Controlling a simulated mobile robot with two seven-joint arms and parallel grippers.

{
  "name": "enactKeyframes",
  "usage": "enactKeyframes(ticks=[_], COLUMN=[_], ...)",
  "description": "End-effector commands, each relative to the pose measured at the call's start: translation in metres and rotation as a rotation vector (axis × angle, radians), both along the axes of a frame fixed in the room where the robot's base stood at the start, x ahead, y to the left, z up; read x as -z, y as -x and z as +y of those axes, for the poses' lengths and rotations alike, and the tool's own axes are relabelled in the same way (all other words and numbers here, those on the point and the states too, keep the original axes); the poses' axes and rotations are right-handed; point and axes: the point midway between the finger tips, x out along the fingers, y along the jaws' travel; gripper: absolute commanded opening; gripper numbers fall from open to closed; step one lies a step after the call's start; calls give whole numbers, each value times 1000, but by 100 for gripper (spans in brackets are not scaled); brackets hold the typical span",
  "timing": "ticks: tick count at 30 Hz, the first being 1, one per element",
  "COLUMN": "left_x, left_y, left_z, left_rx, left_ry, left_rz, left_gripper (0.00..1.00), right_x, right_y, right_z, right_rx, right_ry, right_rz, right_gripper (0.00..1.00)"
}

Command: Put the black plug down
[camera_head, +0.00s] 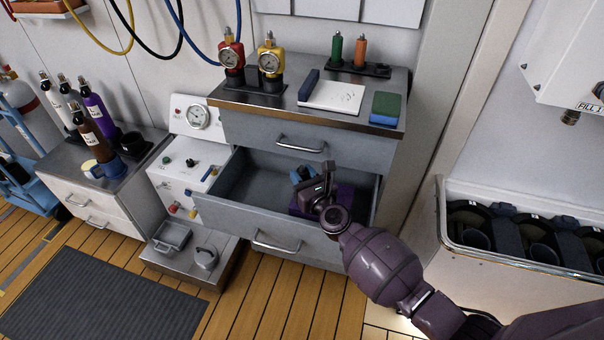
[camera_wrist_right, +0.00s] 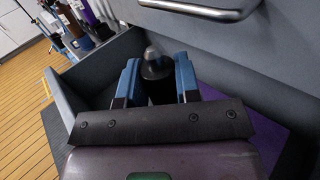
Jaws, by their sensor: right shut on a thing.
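My right gripper (camera_head: 305,174) is over the open middle drawer (camera_head: 232,180) of the grey cabinet, and its fingertips reach in toward the drawer's back. In the right wrist view its two blue fingers (camera_wrist_right: 158,78) are shut on the black plug (camera_wrist_right: 156,72), a dark round body with a grey rounded tip, held between them. In the head view the plug is hidden or too small to make out. I cannot tell whether it touches the drawer floor. A purple surface (camera_wrist_right: 272,145) lies in the drawer beneath the gripper. My left gripper is not in view.
The cabinet top holds a red gauge (camera_head: 232,55), a yellow gauge (camera_head: 270,60), a white pad (camera_head: 332,96) and a green-blue block (camera_head: 386,107). The upper drawer's handle (camera_head: 301,147) overhangs the open drawer's back. A white bin (camera_head: 500,245) stands at right. The drawer's left part looks empty.

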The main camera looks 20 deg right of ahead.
Motion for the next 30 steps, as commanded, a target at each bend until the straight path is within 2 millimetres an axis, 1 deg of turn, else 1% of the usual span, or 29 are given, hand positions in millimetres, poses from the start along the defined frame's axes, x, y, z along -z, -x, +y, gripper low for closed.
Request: enactKeyframes(ticks=[1,6,11,12,16,26,30], left_x=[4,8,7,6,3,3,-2], left_y=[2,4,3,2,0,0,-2], left_z=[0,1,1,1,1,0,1], left_rx=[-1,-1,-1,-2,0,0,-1], left_ry=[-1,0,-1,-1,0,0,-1], left_rz=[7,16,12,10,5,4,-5], left_gripper=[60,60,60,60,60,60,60], right_x=[4,8,7,7,7,6,-2], right_y=[0,0,0,0,0,0,-1], right_z=[0,0,0,0,0,0,0], right_rx=[0,1,1,1,1,1,0], right_ry=[-1,0,1,1,1,1,1], right_rz=[2,2,-1,0,-1,0,-4], right_gripper=[5,5,5,35,55,56,56])
